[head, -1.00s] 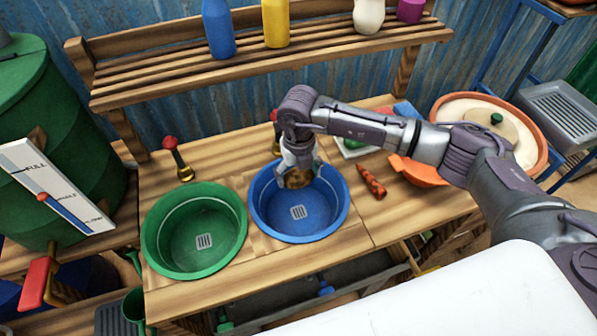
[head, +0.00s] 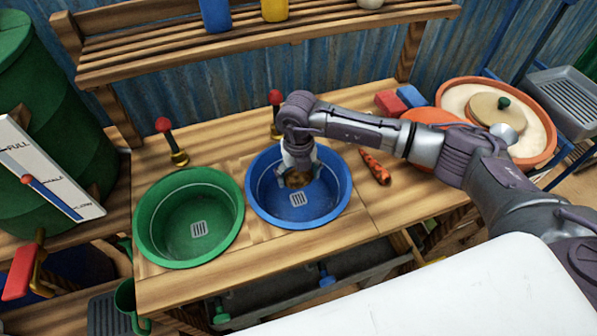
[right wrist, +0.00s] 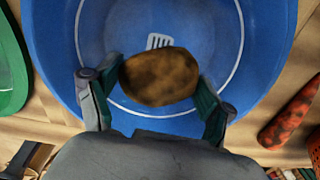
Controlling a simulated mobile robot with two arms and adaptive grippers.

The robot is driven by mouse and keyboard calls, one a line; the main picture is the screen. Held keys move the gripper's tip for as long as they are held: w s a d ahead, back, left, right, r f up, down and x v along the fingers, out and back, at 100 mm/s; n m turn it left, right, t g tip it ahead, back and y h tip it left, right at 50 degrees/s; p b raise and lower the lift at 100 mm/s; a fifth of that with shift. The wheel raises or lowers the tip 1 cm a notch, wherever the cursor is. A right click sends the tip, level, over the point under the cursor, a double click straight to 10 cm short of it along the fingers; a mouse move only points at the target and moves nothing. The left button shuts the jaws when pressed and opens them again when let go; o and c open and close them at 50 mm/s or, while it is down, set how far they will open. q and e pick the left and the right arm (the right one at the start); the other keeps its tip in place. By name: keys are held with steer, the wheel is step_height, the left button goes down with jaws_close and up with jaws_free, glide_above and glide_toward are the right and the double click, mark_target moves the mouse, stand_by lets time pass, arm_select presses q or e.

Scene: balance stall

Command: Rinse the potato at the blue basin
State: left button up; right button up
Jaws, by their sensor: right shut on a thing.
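The blue basin (head: 330,207) is set in the wooden counter, with a drain and a white line inside. My right gripper (head: 299,178) is over the back part of the basin, pointing down, shut on the brown potato (head: 296,179). In the right wrist view the potato (right wrist: 160,76) has dark, dirt-like patches and sits between the two fingers (right wrist: 158,88), with the blue basin (right wrist: 265,35) below it. A red-knobbed tap (head: 275,112) stands behind the basin, partly hidden by my arm. No water shows. My left gripper is not in view.
A green basin (head: 230,235) is left of the blue one, with another red-knobbed tap (head: 172,142) behind it. A carrot (head: 375,167) lies to the right. An orange tub (head: 545,135) stands at the far right. A slatted shelf (head: 250,45) runs behind the counter.

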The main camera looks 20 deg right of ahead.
steer(key=shift+f+b, duration=2.6)
steer(key=shift+f, duration=1.45)
steer(key=shift+r+p, duration=4.2)
steer(key=shift+r, duration=1.7)
steer(key=shift+r+p, duration=0.75)
steer(key=shift+r, duration=0.45)
steer(key=shift+r+p, duration=1.2)
steer(key=shift+r, duration=0.8)
